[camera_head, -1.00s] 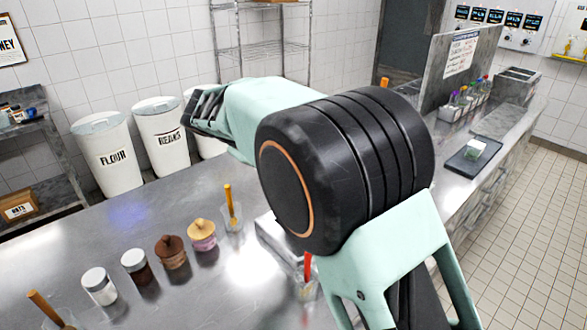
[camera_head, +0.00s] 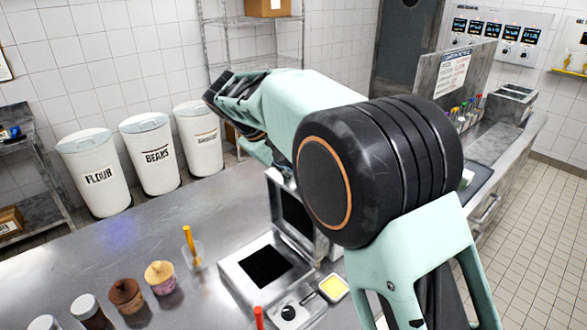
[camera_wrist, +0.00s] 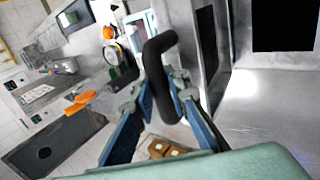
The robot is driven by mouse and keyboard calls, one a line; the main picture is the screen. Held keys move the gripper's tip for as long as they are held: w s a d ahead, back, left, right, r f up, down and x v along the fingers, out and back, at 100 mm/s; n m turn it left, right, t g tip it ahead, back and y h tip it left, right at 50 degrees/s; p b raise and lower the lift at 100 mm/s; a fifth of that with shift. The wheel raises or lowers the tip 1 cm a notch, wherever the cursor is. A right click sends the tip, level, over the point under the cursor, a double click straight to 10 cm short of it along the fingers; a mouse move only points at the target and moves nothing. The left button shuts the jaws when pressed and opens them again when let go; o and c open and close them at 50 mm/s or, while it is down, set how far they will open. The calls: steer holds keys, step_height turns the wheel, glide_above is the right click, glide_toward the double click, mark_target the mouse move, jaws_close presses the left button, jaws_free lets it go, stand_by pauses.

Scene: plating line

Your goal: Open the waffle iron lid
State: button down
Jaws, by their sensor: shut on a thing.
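The waffle iron (camera_head: 232,270) stands on the steel counter with its dark lower plate bare. Its lid (camera_head: 275,200) is raised, standing about upright at the back, partly hidden by my arm. In the wrist view the lid (camera_wrist: 222,45) is a grey panel beside the black lower plate (camera_wrist: 283,25). My gripper (camera_wrist: 166,95) is shut on the black lid handle (camera_wrist: 158,50), which runs between its blue-padded fingers. In the head view my arm hides the handle and most of my gripper.
A cup with an orange-handled tool (camera_head: 190,243), capped jars and a yellow-filled dish (camera_head: 333,287) stand near the iron. White bins (camera_head: 150,155) and a wire shelf (camera_head: 250,22) are behind the counter.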

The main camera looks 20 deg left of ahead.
steer(key=shift+g+y, duration=0.6)
steer(key=shift+g, duration=0.3)
steer(key=shift+w+d+r+p, duration=0.1)
steer(key=shift+w+d+p, duration=0.35)
steer(key=shift+w, duration=0.65)
steer(key=shift+w+d+p, duration=0.1)
steer(key=shift+w+d, duration=0.5)
steer(key=shift+w, duration=0.45)
steer(key=c, duration=1.9)
jaws_free()
steer(key=shift+s, duration=0.1)
steer(key=shift+f, duration=0.2)
steer(key=shift+r, duration=0.1)
steer(key=v, duration=1.2)
